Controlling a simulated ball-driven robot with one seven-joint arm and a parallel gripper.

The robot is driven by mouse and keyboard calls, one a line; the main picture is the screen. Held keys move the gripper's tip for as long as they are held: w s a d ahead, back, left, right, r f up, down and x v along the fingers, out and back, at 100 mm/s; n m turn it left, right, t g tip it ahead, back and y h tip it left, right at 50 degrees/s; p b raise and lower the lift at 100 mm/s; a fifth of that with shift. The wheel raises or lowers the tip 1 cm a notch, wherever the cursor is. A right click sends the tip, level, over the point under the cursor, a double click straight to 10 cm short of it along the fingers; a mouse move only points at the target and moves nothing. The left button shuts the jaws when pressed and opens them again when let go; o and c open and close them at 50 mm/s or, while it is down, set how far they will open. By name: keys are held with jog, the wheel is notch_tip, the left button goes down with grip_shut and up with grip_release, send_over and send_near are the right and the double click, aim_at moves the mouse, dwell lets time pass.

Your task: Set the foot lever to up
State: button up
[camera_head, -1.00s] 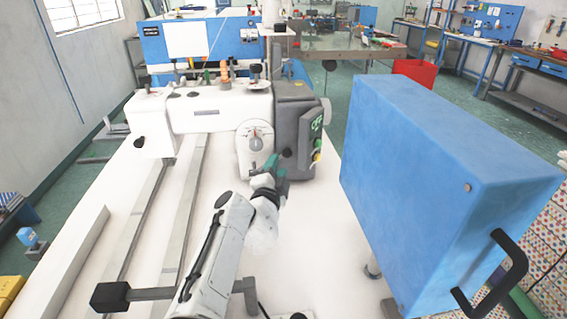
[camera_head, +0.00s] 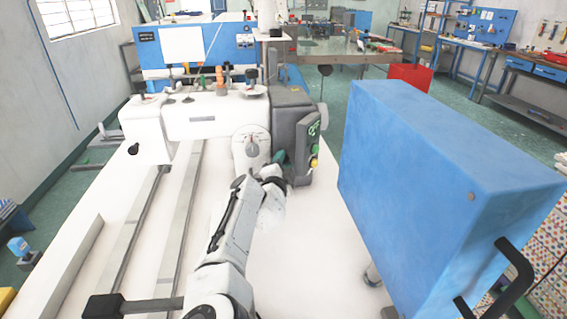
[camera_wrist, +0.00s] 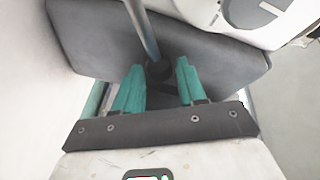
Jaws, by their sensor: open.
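The white sewing machine (camera_head: 205,113) has a round white dial (camera_head: 252,147) on its near end, beside a dark grey housing (camera_head: 290,120). My gripper (camera_wrist: 160,72) is open, its teal fingers pointing at a dark grey plate (camera_wrist: 85,38). A grey metal rod (camera_wrist: 142,30), possibly the foot lever, comes down in front of the plate. Its dark lower end sits near the gap between the fingertips, with no clear contact. I cannot tell its up or down setting. In the head view my gripper (camera_head: 278,160) is just below and right of the dial, partly hidden by my arm.
A large blue box (camera_head: 430,170) with a black handle stands close on the right. The dial's edge (camera_wrist: 262,10) is close above right of the fingers. Long metal rails (camera_head: 180,220) lie left of my arm. White tabletop (camera_head: 310,240) is clear between arm and box.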

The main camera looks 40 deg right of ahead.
jog(key=shift+w+d, duration=0.1)
jog(key=shift+d, duration=0.05)
grip_shut()
dwell(0.4)
